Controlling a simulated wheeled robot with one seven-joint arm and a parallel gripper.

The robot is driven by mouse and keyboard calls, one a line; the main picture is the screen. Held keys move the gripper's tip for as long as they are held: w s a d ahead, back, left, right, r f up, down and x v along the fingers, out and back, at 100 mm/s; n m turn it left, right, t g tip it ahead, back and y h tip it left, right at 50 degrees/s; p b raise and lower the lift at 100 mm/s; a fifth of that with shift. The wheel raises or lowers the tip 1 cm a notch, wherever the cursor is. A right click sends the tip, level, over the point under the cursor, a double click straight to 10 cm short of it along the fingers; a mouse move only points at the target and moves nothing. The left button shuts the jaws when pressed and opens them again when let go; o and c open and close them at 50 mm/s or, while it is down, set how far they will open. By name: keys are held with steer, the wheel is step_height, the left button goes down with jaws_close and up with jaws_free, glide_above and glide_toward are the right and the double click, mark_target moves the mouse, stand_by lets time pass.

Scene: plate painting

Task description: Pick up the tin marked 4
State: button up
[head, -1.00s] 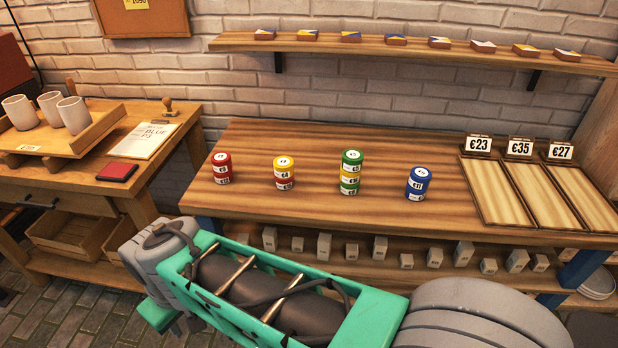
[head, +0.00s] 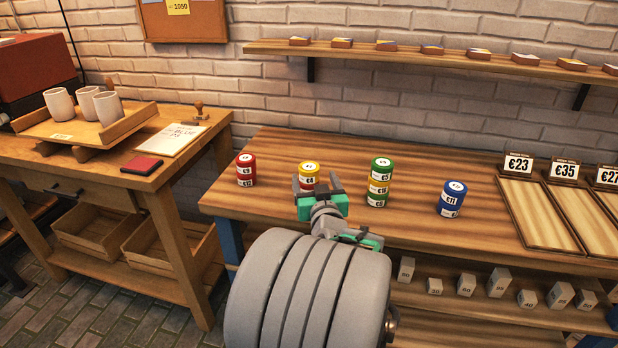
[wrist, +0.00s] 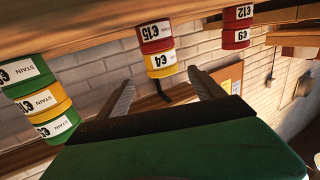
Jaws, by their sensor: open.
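The yellow tin marked 4 (head: 308,169) is the upper tin of a two-tin stack on the workbench; in the head view my gripper hides the lower part of the stack. In the wrist view, which is upside down, the yellow tin (wrist: 160,64) is joined to a red tin marked 15 (wrist: 155,38). My gripper (head: 317,181) is open and empty. In the wrist view its fingertips (wrist: 160,79) point toward the yellow tin, one to each side of it in the picture. I cannot tell how much of a gap is left.
A red stack (head: 246,171) stands left of the tin. A green and yellow stack (head: 380,182) and a blue stack (head: 451,199) stand to the right. Price-tagged wooden trays (head: 535,212) lie farther right. A wall shelf (head: 450,55) runs above the bench (head: 410,230).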

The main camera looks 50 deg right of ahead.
mark_target(311, 175)
steer(key=x, duration=0.6)
steer(key=shift+w+d+f, duration=0.15)
steer(key=shift+w+f, duration=0.1)
steer(key=shift+w, duration=0.15)
steer(key=shift+c, duration=0.3)
steer(key=c, duration=1.5)
